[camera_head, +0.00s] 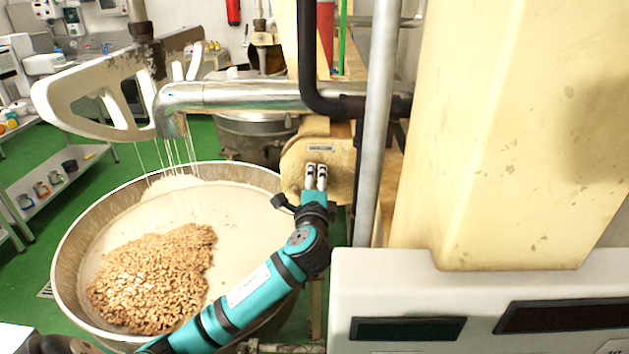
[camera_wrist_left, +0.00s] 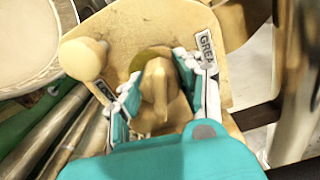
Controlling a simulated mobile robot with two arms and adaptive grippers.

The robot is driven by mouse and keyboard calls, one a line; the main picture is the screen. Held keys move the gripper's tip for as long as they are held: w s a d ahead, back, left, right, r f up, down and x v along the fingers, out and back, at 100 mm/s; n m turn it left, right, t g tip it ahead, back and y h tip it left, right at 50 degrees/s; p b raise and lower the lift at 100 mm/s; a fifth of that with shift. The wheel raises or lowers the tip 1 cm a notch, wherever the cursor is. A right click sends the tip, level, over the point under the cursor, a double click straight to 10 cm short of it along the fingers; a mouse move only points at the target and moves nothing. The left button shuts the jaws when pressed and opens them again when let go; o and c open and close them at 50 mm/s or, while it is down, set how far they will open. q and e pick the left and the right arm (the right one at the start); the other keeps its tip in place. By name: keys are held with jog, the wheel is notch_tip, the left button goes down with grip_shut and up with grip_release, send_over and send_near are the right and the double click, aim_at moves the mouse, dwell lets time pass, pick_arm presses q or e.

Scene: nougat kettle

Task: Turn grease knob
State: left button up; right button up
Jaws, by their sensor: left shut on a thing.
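The grease knob (camera_wrist_left: 156,84) is a tan, raised grip on a tan panel, and it shows in the left wrist view. The panel (camera_head: 296,168) shows in the head view, where my gripper hides the knob. My left gripper (camera_wrist_left: 158,80) is shut on the knob, with one finger on each side of it. The left gripper (camera_head: 316,177) also shows in the head view, reaching to the panel face. A label (camera_wrist_left: 207,48) with the letters "GREA" partly visible sits right of the knob. My right gripper is not in view.
A second, rounded tan knob (camera_wrist_left: 83,57) sits left on the panel. A large kettle (camera_head: 75,225) of pale mixture and nuts stands left of my arm. A metal pipe (camera_head: 240,96) runs above. A cream column (camera_head: 500,130) and a grey console (camera_head: 480,290) block the right.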

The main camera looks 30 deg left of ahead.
pick_arm(q)
jog(key=shift+m, duration=0.6)
jog(key=o, duration=1.1)
jog(key=shift+o, duration=0.2)
jog(key=shift+s+d, duration=0.15)
jog(key=v, duration=1.1)
jog(key=shift+s, duration=0.35)
jog(key=shift+d, duration=0.1)
